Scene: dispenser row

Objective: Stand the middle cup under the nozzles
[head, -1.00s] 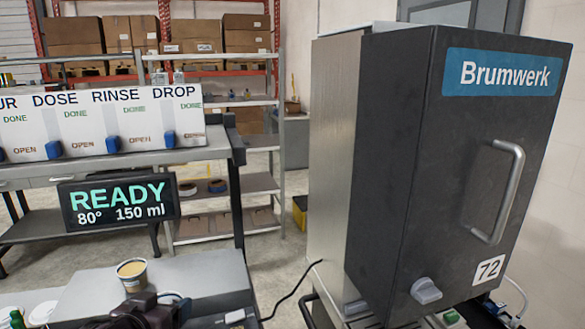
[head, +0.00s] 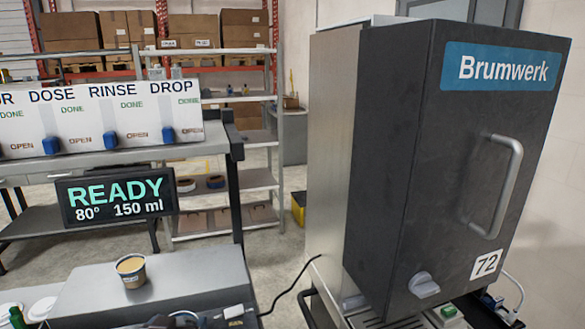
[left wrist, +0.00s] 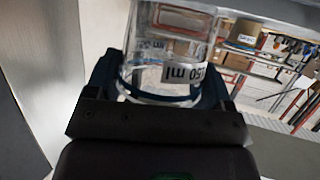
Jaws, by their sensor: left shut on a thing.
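A clear cup (left wrist: 172,45) marked "150 ml" fills the upper middle of the left wrist view. My left gripper (left wrist: 165,92) is shut on it, with a finger on each side near one end. In the head view only a dark part, perhaps of this gripper, shows at the bottom edge; the clear cup cannot be made out there. A small cup with tan contents (head: 131,270) stands upright on a grey block. The dark Brumwerk machine (head: 400,150) stands at right, its front door shut. No nozzles show. My right gripper is not in view.
A black READY display (head: 116,198) stands behind the grey block (head: 190,277). A white panel with blue knobs (head: 100,122) sits on a bench at left. Metal shelves (head: 262,185) and boxes are farther back. A black cable (head: 290,290) runs near the machine.

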